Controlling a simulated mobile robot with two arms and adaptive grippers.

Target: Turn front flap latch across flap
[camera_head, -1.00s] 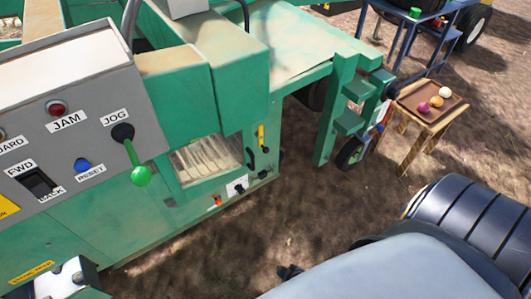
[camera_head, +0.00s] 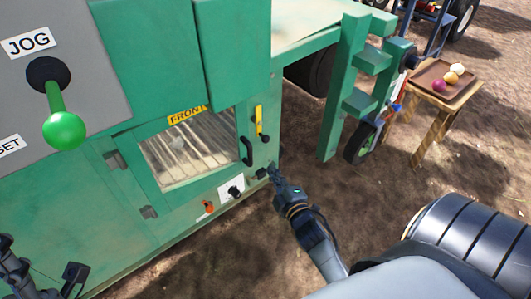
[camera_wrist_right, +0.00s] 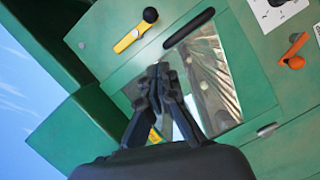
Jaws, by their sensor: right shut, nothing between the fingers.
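The front flap (camera_head: 200,184) is a green frame around a clear window, shut in the machine's side, with a yellow FRONT label (camera_head: 187,115). Its latch (camera_head: 259,119) is a yellow bar with a black knob, standing upright beside the flap's right edge. The latch also shows in the right wrist view (camera_wrist_right: 132,37), clear of the fingers. My right gripper (camera_head: 267,174) is shut and empty, low and right of the flap, below the latch; its fingertips (camera_wrist_right: 160,72) show in the wrist view. Dark parts of my left gripper (camera_head: 45,276) show at the lower left; its jaws are unclear.
A black handle (camera_head: 246,152) sits on the flap's right side. Below are a black knob (camera_head: 235,191) and an orange knob (camera_head: 208,207). Green posts (camera_head: 342,90) stand to the right, then a small wooden table with a tray (camera_head: 444,82). Bare ground lies between.

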